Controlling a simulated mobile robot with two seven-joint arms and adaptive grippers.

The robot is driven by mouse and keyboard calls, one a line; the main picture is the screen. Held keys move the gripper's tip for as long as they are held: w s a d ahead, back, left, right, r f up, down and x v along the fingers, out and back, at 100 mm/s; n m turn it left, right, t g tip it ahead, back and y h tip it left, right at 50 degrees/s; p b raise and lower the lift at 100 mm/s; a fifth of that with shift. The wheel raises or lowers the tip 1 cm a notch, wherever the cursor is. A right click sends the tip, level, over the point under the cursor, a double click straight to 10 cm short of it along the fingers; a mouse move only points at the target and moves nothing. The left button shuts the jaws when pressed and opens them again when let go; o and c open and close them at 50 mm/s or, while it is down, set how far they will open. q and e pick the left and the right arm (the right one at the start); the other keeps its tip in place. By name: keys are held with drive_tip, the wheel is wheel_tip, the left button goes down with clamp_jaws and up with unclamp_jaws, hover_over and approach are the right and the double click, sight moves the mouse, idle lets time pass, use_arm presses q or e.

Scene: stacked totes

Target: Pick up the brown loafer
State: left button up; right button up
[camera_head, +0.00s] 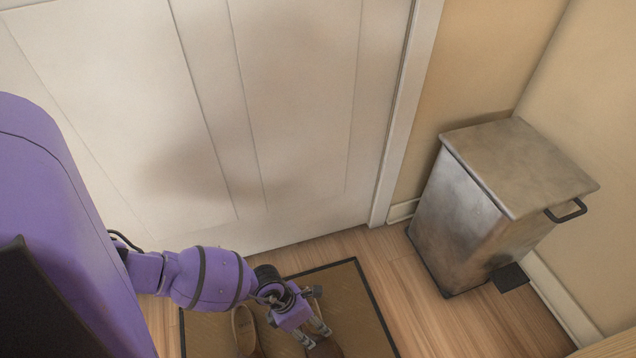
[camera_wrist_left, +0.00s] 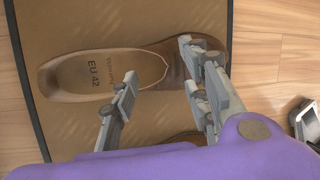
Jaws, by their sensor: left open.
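Two brown shoes lie on the doormat, one (camera_head: 245,332) left of my left gripper and one (camera_head: 326,349) beneath it, partly hidden and cut off by the frame's lower edge. In the left wrist view one brown loafer (camera_wrist_left: 85,78) shows almost whole, its opening to the left with "EU 42" inside and its toe to the right. My left gripper (camera_head: 317,336) is open and empty. In the wrist view its fingers (camera_wrist_left: 157,62) are spread over the loafer's front half; contact cannot be told. A second brown shoe (camera_wrist_left: 185,136) is mostly hidden below.
The mat (camera_head: 350,283) has a dark border and lies before a white panelled door (camera_head: 300,110). A metal pedal bin (camera_head: 460,225) stands on the right against the wall. Wooden floor (camera_head: 430,320) between mat and bin is clear.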

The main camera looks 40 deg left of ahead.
sight(318, 333)
use_arm(q)
drive_tip(key=shift+b+x, duration=0.4)
drive_tip(key=shift+x, duration=0.4)
drive_tip(key=b+x, duration=0.3)
drive_tip(key=x, duration=0.1)
drive_tip(key=shift+a+f, duration=0.15)
drive_tip(key=shift+f, duration=0.05)
drive_tip(key=c, duration=0.6)
clamp_jaws()
use_arm(e)
drive_tip(key=shift+s+x, duration=0.2)
drive_tip(key=shift+x, duration=1.5)
